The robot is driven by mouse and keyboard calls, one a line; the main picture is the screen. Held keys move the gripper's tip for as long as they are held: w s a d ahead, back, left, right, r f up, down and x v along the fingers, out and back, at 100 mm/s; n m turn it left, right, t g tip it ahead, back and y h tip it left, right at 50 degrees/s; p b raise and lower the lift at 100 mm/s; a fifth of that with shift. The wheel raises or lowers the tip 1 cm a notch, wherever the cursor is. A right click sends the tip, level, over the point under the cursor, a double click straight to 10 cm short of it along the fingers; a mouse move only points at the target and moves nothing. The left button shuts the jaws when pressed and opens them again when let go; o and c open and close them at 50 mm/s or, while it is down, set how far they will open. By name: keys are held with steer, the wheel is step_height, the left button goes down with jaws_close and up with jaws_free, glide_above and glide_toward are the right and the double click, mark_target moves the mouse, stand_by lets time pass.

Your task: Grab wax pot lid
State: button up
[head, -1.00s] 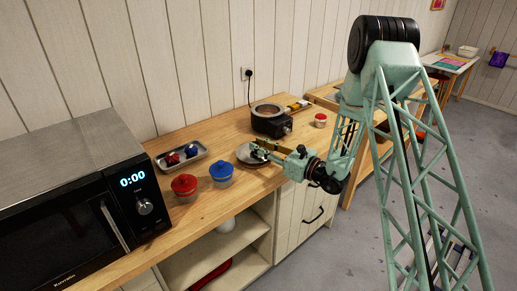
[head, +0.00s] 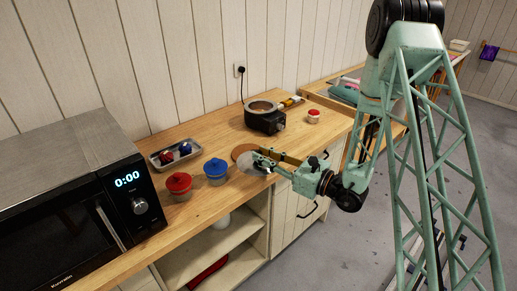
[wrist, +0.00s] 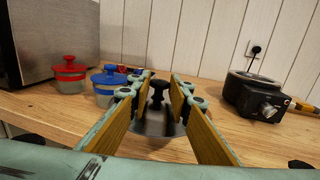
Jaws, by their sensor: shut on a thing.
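The wax pot lid (head: 246,163) is a silvery disc beside and partly over a round brown mat (head: 243,150) on the wooden counter. In the wrist view the lid (wrist: 160,128) shows below and between my gripper's fingers, with its black knob (wrist: 158,92) upright between the fingertips. My gripper (head: 262,158) is shut on the knob. I cannot tell exactly how far the lid is above the counter. The wax pot (head: 265,115) stands open behind and slightly right of the lid, its rim bare.
A blue-lidded jar (head: 216,172) and a red-lidded jar (head: 179,186) stand left of the lid, with a metal tray (head: 166,165) behind them and a microwave (head: 75,200) further left. A small red-topped jar (head: 314,116) stands right of the pot. The counter between lid and pot is clear.

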steer(key=shift+s+d+r, duration=0.1)
steer(key=shift+s+d, duration=0.15)
steer(key=shift+s, duration=0.45)
steer(key=shift+s+d+r, duration=0.1)
steer(key=shift+s+d, duration=0.1)
steer(key=shift+s, duration=0.5)
